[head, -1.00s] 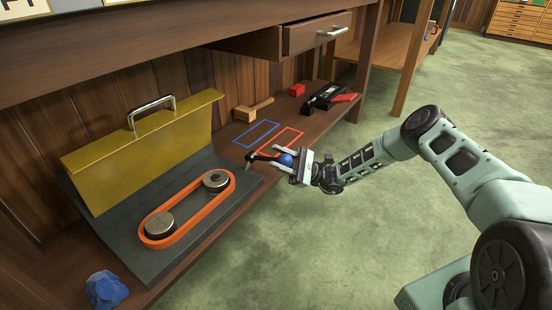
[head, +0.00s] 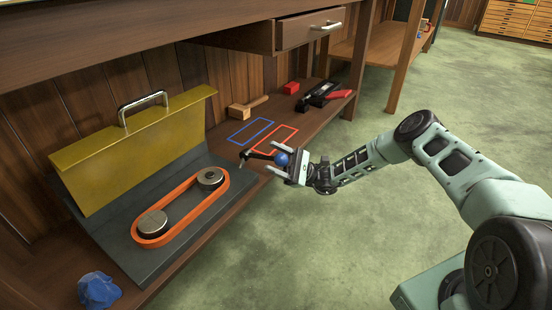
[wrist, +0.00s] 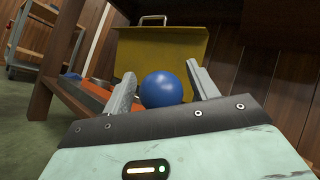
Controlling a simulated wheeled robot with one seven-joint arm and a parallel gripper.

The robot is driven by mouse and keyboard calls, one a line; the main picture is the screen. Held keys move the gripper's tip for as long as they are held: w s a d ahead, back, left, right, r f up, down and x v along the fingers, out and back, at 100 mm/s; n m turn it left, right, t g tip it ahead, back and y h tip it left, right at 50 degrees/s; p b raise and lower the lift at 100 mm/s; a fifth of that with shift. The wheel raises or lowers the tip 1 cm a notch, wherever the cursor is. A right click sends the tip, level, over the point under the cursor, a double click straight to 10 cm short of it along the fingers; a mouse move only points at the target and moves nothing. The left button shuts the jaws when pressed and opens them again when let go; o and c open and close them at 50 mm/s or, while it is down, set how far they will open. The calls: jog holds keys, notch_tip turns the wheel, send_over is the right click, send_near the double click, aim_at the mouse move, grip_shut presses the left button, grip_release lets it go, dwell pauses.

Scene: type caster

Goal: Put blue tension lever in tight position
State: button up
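The blue ball knob of the tension lever (head: 282,159) sits on a dark arm that reaches left to the corner of the grey machine base. My gripper (head: 279,160) is open around the knob, with one finger on each side. In the wrist view the blue knob (wrist: 162,89) lies between the two fingers, with a gap showing at the right finger; contact at the left finger cannot be told. The orange belt (head: 180,207) runs around two metal pulleys on the base, below the raised yellow cover (head: 140,150).
A blue crumpled object (head: 98,290) lies at the shelf's near end. Blue and red outlines mark the shelf. The floor at right is clear.

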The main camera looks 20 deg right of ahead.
jog(key=b+v, duration=0.9)
jog(key=v, duration=0.8)
jog(key=shift+f, duration=0.15)
jog(key=shift+d, duration=0.1)
